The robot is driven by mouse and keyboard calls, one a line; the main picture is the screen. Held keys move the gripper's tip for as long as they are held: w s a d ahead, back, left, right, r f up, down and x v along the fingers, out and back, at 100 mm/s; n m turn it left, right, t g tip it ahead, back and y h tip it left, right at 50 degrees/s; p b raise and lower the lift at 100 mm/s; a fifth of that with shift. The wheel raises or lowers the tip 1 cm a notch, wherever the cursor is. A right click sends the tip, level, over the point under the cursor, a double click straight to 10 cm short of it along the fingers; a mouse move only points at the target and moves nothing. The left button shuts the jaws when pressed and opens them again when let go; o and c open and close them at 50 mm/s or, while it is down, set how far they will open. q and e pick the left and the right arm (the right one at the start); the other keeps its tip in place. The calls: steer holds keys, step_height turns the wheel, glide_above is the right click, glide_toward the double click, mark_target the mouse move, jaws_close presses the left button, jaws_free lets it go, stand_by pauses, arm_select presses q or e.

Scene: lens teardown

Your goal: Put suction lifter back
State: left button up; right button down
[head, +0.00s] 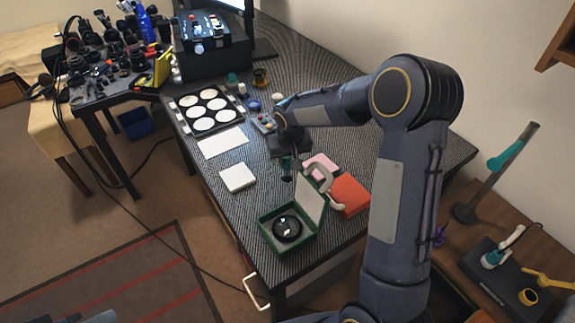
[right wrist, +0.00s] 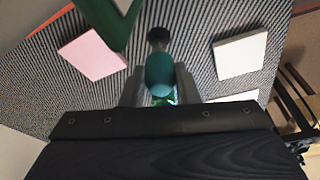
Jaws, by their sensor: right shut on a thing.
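The suction lifter, with a teal body (right wrist: 160,75) and a dark round end (right wrist: 158,38), is held between the fingers of my right gripper (right wrist: 160,88). In the head view the lifter (head: 287,165) hangs roughly upright near the middle of the striped table, behind the green box (head: 262,226). My right gripper (head: 289,147) is shut on it and partly hidden by shadow and my own arm. I cannot tell whether the lifter's lower end touches the table. My left gripper is not in view.
The open green box holds a black round lens part (head: 287,227). A pink pad (head: 322,166), an orange block (head: 349,196) and a white block (head: 237,177) lie around the lifter. A tray of white discs (head: 176,101) lies farther back. The table's front left strip is clear.

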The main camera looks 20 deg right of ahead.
mark_target(287, 167)
steer(key=shift+s+x, duration=0.15)
steer(key=shift+x, duration=0.7)
steer(key=shift+s+x, duration=0.1)
steer(key=shift+x, duration=0.8)
steer(key=shift+f, duration=0.2)
steer(key=c, duration=1.1)
jaws_free()
